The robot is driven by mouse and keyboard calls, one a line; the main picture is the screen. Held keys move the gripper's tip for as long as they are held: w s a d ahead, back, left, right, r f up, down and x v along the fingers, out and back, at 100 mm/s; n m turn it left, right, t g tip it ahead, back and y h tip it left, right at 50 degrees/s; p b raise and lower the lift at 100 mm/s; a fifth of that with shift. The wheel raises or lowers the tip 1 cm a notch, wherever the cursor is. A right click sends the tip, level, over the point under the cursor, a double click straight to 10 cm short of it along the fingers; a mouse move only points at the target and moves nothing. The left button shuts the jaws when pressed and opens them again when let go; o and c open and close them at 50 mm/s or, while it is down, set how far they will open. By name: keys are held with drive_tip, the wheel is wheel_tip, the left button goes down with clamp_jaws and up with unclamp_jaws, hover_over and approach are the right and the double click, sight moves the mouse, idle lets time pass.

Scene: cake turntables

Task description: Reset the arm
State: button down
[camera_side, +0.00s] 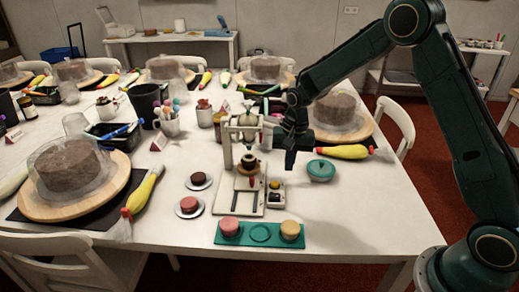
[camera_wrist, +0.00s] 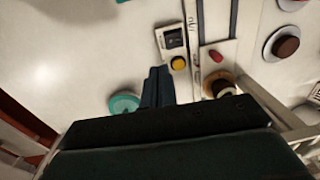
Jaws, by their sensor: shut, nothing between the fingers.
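My gripper (camera_side: 290,162) is shut and empty, hanging above the table to the right of a small white-framed stand (camera_side: 228,150). In the wrist view its closed fingers (camera_wrist: 157,72) point up the picture, apart from the things around them. The stand holds a small brown-and-tan piece (camera_side: 248,165) with a red part (camera_side: 252,183) below it. A control box with a yellow button (camera_wrist: 179,63) sits beside the stand's base.
A green tray (camera_side: 236,241) with a pink and a tan round lies at the front edge. Two small plates with rounds (camera_side: 189,207) lie left. Covered cakes on wooden boards (camera_side: 105,205), piping bags (camera_side: 143,190) and a cup of tools (camera_side: 170,127) crowd the table. The front right is clear.

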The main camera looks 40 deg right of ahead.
drive_tip(key=shift+s+d+r, duration=0.15)
drive_tip(key=shift+r, duration=0.6)
drive_tip(key=shift+s+d+r, duration=0.1)
drive_tip(key=shift+r, duration=0.65)
drive_tip(key=shift+r, duration=0.1)
drive_tip(key=s+a+r+n+t, duration=0.2)
drive_tip(key=s+r+n, duration=0.2)
drive_tip(key=s+r, duration=1.05)
drive_tip(key=s+a+r+n+t, duration=0.1)
drive_tip(key=s+r+n+t, duration=0.2)
drive_tip(key=s, duration=1.2)
drive_tip(key=shift+s+a+r+n+h, duration=0.15)
drive_tip(key=shift+s+r+n+h, duration=0.15)
drive_tip(key=shift+r+n, duration=0.7)
